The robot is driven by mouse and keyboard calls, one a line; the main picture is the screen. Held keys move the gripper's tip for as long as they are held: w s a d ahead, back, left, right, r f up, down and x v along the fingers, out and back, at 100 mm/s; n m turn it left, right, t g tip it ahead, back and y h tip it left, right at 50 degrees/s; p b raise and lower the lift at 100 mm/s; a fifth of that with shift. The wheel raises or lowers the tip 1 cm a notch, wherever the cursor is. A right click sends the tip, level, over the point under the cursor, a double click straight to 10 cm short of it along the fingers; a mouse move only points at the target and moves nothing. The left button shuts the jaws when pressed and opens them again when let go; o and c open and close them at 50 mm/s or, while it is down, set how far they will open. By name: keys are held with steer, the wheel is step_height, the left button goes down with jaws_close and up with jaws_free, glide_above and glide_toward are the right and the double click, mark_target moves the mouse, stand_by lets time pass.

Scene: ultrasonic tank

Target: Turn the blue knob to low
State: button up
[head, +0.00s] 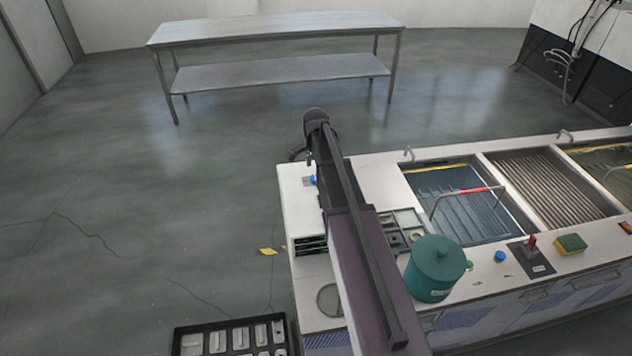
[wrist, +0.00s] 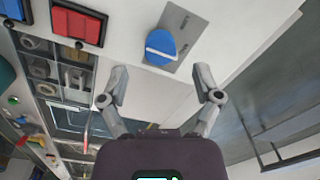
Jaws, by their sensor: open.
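The blue knob (wrist: 161,46) is round with a white line across its face and sits on a grey label plate (wrist: 187,22). The plate's small lettering is too small to read surely, and I cannot tell which setting the line marks. My gripper (wrist: 160,85) is open and empty. Its two fingertips are apart, just below the knob in the wrist view, and do not touch it. In the head view a small blue part (head: 312,180) shows at the left edge of my arm, on the white cabinet (head: 294,205); my arm hides most of the surroundings and the gripper.
A red switch (wrist: 77,25) in a dark frame sits left of the knob. In the head view, a teal lidded pot (head: 435,270), a parts tray (head: 405,222), a tank (head: 465,205) and another blue knob-like part (head: 499,256) stand right of my arm.

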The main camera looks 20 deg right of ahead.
mark_target(315, 177)
steer(key=shift+f+b, duration=1.65)
steer(key=shift+f, duration=0.3)
jaws_close()
